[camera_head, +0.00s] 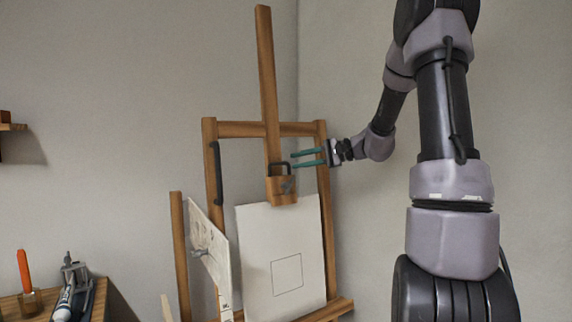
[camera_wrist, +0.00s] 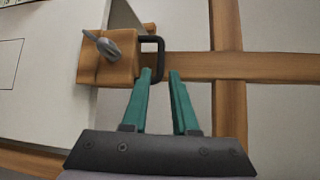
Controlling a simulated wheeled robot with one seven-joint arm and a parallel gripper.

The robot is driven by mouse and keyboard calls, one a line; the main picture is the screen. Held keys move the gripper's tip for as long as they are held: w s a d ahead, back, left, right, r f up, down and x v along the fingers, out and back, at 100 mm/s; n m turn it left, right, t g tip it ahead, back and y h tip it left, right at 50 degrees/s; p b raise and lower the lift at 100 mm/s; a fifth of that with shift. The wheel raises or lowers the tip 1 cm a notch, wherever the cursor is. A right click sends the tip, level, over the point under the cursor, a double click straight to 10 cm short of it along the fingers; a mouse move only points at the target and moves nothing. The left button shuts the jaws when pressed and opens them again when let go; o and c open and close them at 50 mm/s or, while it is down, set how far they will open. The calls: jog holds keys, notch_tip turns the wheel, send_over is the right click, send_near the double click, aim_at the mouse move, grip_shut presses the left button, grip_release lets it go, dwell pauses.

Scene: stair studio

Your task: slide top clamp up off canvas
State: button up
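The top clamp is a wooden block (camera_head: 282,191) on the easel's centre mast (camera_head: 267,80), at the top edge of the white canvas (camera_head: 280,245). It has a dark handle loop on its upper side. In the wrist view the clamp block (camera_wrist: 108,62) carries a grey wing knob (camera_wrist: 100,44) and the dark handle (camera_wrist: 158,46). The canvas (camera_wrist: 45,70) is at the left there. My gripper (camera_head: 292,160) has teal fingers, apart and empty, to the right of the handle. In the wrist view the fingertips (camera_wrist: 160,72) are just below the handle, with a gap between them.
The wooden easel frame (camera_head: 209,160) stands around the canvas, with a dark handle (camera_head: 216,172) on its left post. A second panel (camera_head: 208,250) leans at the left. A side table (camera_head: 30,300) holds tools at lower left. The wall space above the easel is clear.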

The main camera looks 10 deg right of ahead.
aim_at(284, 163)
jog(key=shift+x, duration=2.25)
jog(key=shift+c, duration=0.4)
grip_shut()
